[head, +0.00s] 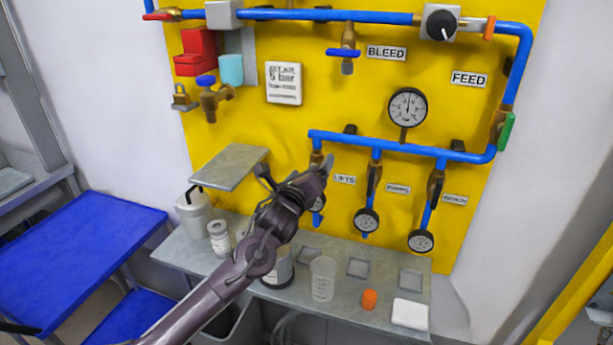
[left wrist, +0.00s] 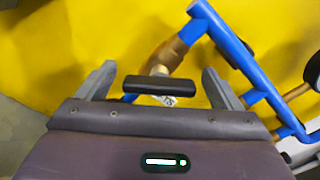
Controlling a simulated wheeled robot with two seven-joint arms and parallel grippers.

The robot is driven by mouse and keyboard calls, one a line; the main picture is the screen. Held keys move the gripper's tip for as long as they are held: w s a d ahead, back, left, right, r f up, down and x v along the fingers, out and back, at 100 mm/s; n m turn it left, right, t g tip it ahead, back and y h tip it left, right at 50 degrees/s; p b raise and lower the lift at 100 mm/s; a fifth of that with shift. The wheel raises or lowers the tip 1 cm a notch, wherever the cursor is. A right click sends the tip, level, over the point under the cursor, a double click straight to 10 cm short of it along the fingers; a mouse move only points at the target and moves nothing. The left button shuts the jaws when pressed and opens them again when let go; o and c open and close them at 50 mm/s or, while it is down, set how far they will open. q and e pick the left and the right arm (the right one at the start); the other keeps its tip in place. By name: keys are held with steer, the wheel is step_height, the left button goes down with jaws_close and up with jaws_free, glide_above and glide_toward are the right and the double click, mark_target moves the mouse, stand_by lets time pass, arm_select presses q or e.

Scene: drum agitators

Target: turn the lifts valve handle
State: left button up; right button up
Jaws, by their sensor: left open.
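The lifts valve is on the leftmost drop pipe of the yellow board, beside the LIFTS label (head: 344,180). Its brass body (head: 316,157) shows just above my left gripper (head: 297,170), which hides the handle in the head view. In the left wrist view, the black bar handle (left wrist: 158,87) lies crosswise in front of the brass valve body (left wrist: 168,56). My left gripper (left wrist: 158,73) is open, with one finger on each side of the handle and a visible gap at both ends. My right gripper is not in view.
A blue pipe (head: 400,146) runs above the drop pipes. Two similar valves, with gauges (head: 366,220) and (head: 421,241), are to the right. A grey shelf (head: 228,167) is left of the gripper. A beaker (head: 323,278) and an orange cap (head: 369,299) stand on the ledge below.

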arm_select(q)
steer(key=b+v, duration=0.2)
steer(key=v, duration=0.5)
steer(key=shift+s, duration=0.25)
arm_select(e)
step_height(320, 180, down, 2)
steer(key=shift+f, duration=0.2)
arm_select(q)
steer(key=shift+a, duration=0.2)
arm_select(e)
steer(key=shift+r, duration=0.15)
